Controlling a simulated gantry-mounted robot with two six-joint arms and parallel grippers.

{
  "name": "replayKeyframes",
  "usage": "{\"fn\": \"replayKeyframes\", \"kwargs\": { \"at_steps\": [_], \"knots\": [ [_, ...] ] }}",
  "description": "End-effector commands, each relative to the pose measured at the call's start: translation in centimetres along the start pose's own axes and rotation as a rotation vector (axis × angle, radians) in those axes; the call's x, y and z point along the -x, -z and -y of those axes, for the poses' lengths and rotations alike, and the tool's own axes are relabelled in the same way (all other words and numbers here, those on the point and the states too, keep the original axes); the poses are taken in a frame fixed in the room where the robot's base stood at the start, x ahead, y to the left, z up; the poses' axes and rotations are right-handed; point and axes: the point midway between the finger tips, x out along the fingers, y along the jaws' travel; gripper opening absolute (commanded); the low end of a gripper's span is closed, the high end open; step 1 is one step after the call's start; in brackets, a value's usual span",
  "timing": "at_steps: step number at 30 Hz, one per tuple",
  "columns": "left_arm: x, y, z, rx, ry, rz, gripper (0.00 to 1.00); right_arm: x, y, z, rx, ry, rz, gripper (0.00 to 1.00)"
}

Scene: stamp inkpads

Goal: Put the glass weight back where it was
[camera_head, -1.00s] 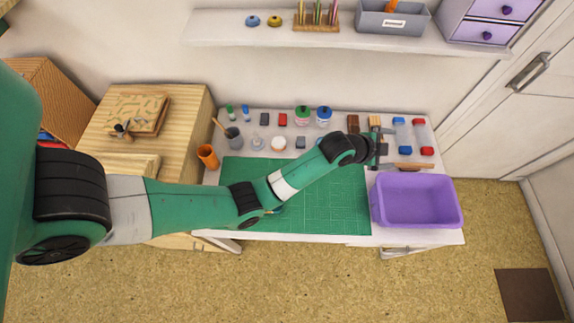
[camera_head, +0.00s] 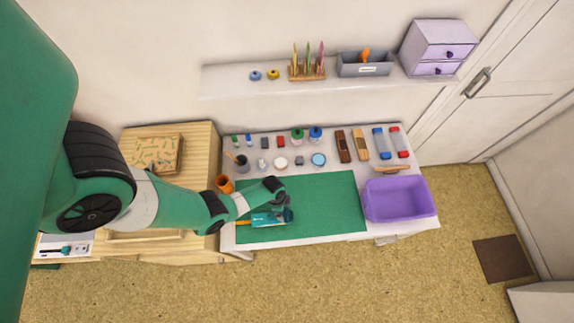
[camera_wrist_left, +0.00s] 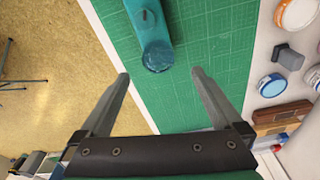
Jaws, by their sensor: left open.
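A long teal piece (camera_head: 262,219) lies on the front left of the green cutting mat (camera_head: 325,205). In the left wrist view the teal piece (camera_wrist_left: 149,22) has a rounded, shiny, see-through-looking end (camera_wrist_left: 157,56). This may be the glass weight, but I cannot tell whether it is separate from the teal piece. My left gripper (camera_head: 284,215) is over the mat at the teal piece's right end. In the wrist view my left gripper (camera_wrist_left: 160,75) is open and empty, its fingers spread on either side of the line of the rounded end. My right gripper is not in view.
A purple bin (camera_head: 399,199) stands at the table's right end. The mat's right half is clear.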

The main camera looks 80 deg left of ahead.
Motion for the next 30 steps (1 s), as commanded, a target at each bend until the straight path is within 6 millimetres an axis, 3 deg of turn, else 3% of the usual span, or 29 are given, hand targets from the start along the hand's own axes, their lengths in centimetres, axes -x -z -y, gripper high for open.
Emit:
{"fn": "replayKeyframes", "kwargs": {
  "at_steps": [1, 3, 11, 21, 29, 30],
  "knots": [
    [-2.1, -0.1, 0.0, -0.001, 0.0, 0.0, 1.0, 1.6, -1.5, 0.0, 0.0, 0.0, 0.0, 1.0],
    [-3.3, -0.1, 0.0, -0.001, 0.001, 0.0, 1.0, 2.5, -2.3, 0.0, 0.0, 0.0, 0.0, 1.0],
    [-3.8, 0.1, 0.0, -0.002, 0.001, -0.001, 1.0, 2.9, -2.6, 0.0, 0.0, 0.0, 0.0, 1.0],
    [-8.9, 0.6, -0.4, -0.002, 0.0, 0.0, 1.0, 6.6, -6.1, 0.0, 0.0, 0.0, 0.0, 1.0],
    [-8.8, 0.7, -0.4, -0.001, 0.001, -0.001, 1.0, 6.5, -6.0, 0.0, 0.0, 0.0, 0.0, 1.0],
    [-8.8, 0.7, -0.4, -0.001, 0.001, -0.001, 0.96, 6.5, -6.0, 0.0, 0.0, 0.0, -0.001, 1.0]
  ]
}}
